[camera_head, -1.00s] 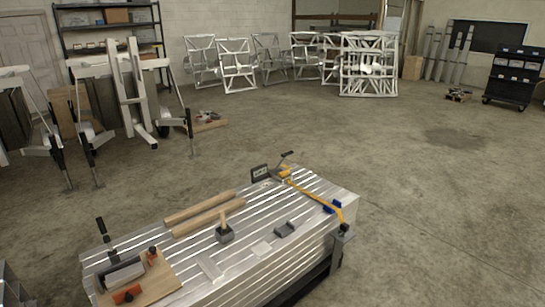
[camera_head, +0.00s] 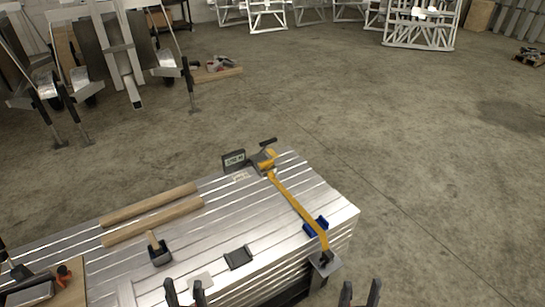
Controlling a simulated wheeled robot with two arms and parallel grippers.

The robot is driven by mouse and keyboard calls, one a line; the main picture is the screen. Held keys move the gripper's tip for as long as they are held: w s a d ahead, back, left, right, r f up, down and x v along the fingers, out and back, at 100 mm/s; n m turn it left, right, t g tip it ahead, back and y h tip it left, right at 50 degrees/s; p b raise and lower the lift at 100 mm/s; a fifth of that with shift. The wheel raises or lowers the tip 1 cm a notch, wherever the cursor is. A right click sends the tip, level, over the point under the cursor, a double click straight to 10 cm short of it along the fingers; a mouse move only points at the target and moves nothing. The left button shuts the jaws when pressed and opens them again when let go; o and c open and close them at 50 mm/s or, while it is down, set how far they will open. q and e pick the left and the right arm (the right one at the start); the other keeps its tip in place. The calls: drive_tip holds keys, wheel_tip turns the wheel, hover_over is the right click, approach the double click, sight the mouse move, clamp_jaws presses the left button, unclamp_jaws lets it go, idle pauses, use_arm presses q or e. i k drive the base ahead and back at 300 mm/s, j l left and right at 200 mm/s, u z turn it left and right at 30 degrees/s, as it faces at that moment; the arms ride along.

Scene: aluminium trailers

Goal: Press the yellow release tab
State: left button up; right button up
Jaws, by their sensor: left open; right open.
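A ratchet (camera_head: 264,158) with yellow parts and a dark handle sits on the far edge of the stacked aluminium panels (camera_head: 215,215). A yellow strap (camera_head: 293,207) runs from it to the near right edge, past a blue piece (camera_head: 316,226). The release tab cannot be told apart from the other yellow parts at this size. My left gripper (camera_head: 185,293) is open and empty at the bottom edge, in front of the stack. My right gripper (camera_head: 360,295) is open and empty at the bottom, right of the stack. Both are well short of the ratchet.
A small display box (camera_head: 234,160) stands beside the ratchet. Two wooden bars (camera_head: 150,213), a mallet (camera_head: 158,250) and a dark grey block (camera_head: 238,257) lie on the stack. A wooden board (camera_head: 70,285) with tools is at lower left. The floor right of the stack is clear.

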sight(272, 152)
drive_tip(key=i+l+z, duration=0.1)
drive_tip(key=l, duration=0.3)
drive_tip(key=i+l+z, duration=1.35)
drive_tip(key=i+l+u, duration=0.1)
drive_tip(key=i, duration=0.6)
drive_tip(key=i+l+u, duration=0.1)
drive_tip(key=i, duration=0.65)
drive_tip(key=i+u, duration=0.8)
drive_tip(key=i+l+u, duration=0.2)
drive_tip(key=i+u, duration=0.2)
drive_tip(key=i+j+u, duration=0.15)
drive_tip(key=u, duration=0.35)
drive_tip(key=i+j+u, duration=0.1)
drive_tip(key=i+u, duration=0.15)
drive_tip(key=u, duration=0.25)
drive_tip(key=i+u, duration=0.25)
drive_tip(key=u, duration=0.2)
drive_tip(key=i+l+u, duration=0.1)
drive_tip(key=u, duration=0.4)
drive_tip(key=i+l+u, duration=0.2)
drive_tip(key=u, duration=0.3)
drive_tip(key=i+l+u, duration=0.1)
drive_tip(key=i+u, duration=0.15)
drive_tip(key=i+l+u, duration=0.25)
drive_tip(key=i+j, duration=0.05)
drive_tip(key=j, duration=0.05)
